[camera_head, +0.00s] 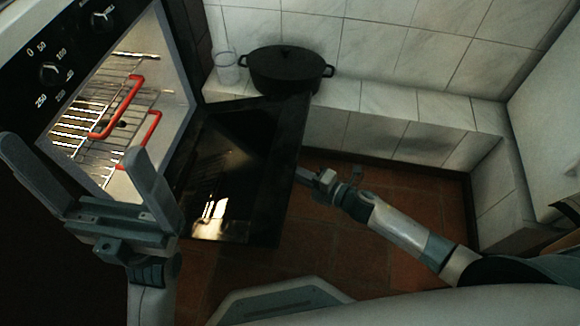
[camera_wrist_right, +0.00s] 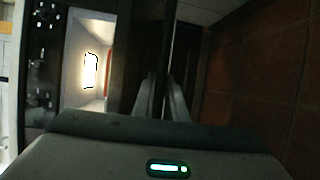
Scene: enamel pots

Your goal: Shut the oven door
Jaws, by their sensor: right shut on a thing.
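The oven (camera_head: 55,75) stands at the left with its inside lit. Its black door (camera_head: 235,165) stands open, swung out to the right of the opening. My right gripper (camera_head: 312,179) is at the door's free edge. In the right wrist view, the fingers of my right gripper (camera_wrist_right: 166,95) sit on either side of the thin door edge (camera_wrist_right: 167,50) and are shut on it. My left gripper (camera_head: 78,180) is open and empty, in front of the oven's lower opening; its fingers partly hide the opening.
Wire racks (camera_head: 85,120) and red bars (camera_head: 132,92) show inside the oven. A black lidded pot (camera_head: 285,70) and a clear glass (camera_head: 228,70) stand on the tiled ledge (camera_head: 380,98) behind the door. The reddish tiled floor (camera_head: 400,190) right of the door is clear.

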